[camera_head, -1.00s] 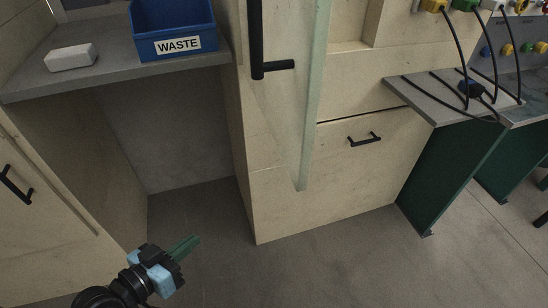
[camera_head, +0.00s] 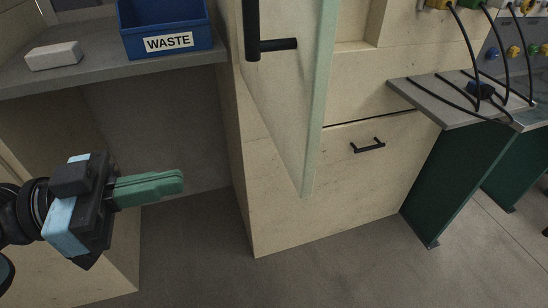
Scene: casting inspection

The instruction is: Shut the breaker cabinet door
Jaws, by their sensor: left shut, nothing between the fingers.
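A black bar handle (camera_head: 252,30) is on the door near the top. My left gripper (camera_head: 182,182) is at the lower left, its green fingers shut and empty, pointing right. It is left of and below the handle, clear of the door. My right gripper is not in view.
A blue WASTE bin (camera_head: 170,62) and a white block (camera_head: 54,56) stand on a grey counter (camera_head: 100,76) above my left gripper. A drawer handle (camera_head: 368,146) is below the cabinet opening. Black cables lie on a bench (camera_head: 440,108) at right. The floor (camera_head: 330,275) in front is clear.

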